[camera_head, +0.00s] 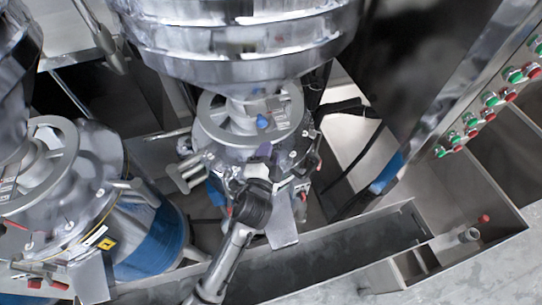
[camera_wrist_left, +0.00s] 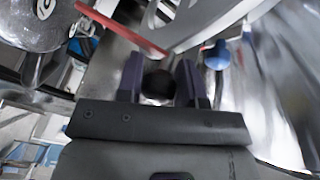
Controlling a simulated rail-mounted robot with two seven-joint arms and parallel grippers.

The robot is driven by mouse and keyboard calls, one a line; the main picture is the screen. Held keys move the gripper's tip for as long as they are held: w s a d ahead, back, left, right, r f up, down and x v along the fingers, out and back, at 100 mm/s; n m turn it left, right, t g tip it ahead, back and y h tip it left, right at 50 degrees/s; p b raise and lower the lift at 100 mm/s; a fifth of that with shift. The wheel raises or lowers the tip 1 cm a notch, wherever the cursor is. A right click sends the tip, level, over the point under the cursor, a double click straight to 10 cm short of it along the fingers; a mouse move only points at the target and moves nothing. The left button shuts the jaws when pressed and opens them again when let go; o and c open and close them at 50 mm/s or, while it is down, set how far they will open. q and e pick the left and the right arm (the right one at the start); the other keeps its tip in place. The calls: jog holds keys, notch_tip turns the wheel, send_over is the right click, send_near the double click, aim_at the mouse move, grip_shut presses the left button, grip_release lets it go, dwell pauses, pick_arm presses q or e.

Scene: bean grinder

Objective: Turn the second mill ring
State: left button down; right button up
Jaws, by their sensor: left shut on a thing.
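Two metal mills stand in the head view. The middle mill has a grey ring (camera_head: 208,122) around its neck, and the left mill has a similar spoked ring (camera_head: 68,150). My left gripper (camera_head: 264,152) is at the front of the middle mill's ring, with its dark purple fingers pointing at it. In the left wrist view the fingers (camera_wrist_left: 160,75) are shut on a round black knob (camera_wrist_left: 158,87). A curved grey ring part (camera_wrist_left: 215,18) passes just beyond the fingertips. The knob is hidden by my gripper in the head view. My right gripper is not in view.
A blue knob (camera_head: 263,122) sits just beyond my gripper; it also shows in the left wrist view (camera_wrist_left: 216,55). A large metal hopper (camera_head: 240,40) hangs above. A button panel (camera_head: 490,98) stands at right. A metal trough (camera_head: 340,255) runs in front.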

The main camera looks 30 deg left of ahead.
pick_arm(q)
jog(key=shift+a+f, duration=0.3)
jog(key=shift+a, duration=0.05)
jog(key=c, duration=0.8)
grip_release()
jog(key=shift+d, duration=0.1)
jog(key=shift+r, duration=0.1)
jog(key=shift+r, duration=0.2)
jog(key=shift+s+r, duration=0.15)
jog(key=shift+s, duration=0.5)
jog(key=shift+d+f+b+v, duration=0.1)
jog(key=shift+d+b+v, duration=0.1)
jog(key=shift+v, duration=1.65)
jog(key=shift+d+f+b+v, duration=0.1)
jog(key=shift+b+v, duration=0.1)
jog(key=shift+v, duration=1.6)
jog(key=shift+d+f+b+v, duration=0.15)
jog(key=shift+d+b+v, duration=0.05)
jog(key=shift+v, duration=1.65)
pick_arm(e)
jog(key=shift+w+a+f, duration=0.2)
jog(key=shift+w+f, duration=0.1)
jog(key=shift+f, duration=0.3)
pick_arm(q)
jog(key=shift+w+f, duration=0.1)
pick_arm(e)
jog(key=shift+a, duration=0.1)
